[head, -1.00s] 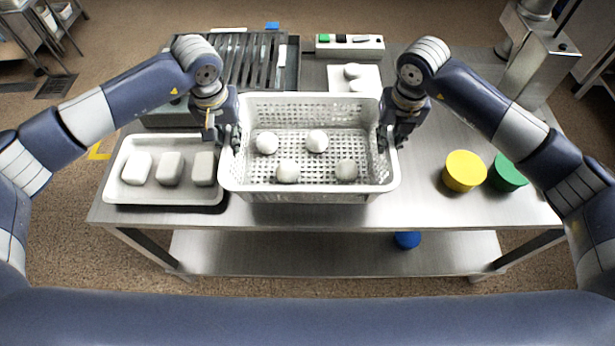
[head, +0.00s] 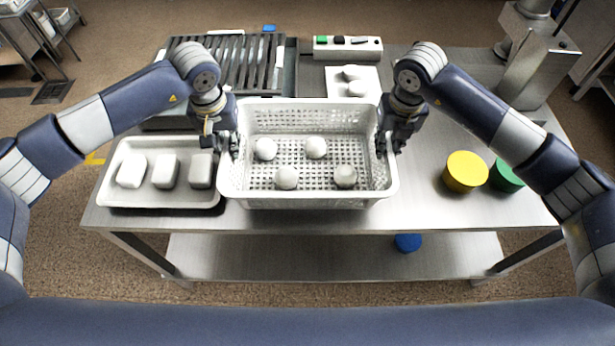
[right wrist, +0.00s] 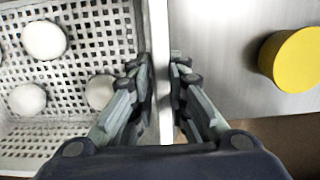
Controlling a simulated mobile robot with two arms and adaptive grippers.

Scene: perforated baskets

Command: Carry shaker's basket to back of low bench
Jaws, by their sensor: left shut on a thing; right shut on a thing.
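A white perforated basket (head: 308,202) is at the middle of the steel bench (head: 440,212), near its front edge. Several pale round pieces, one of them a ball (head: 316,148), lie apart on its floor. My left gripper (head: 228,148) is shut on the basket's left wall. My right gripper (head: 387,142) is shut on its right wall. In the right wrist view, the fingers (right wrist: 162,90) are on both sides of the basket's wall (right wrist: 158,40). I cannot tell whether the basket's underside touches the bench. Nothing in view is clearly a shaker.
A white tray (head: 112,184) with white blocks stands close on the left. Behind are a slatted rack (head: 226,62), a white board (head: 337,85) and a box (head: 348,48). A blue object (head: 407,243) is on the lower shelf.

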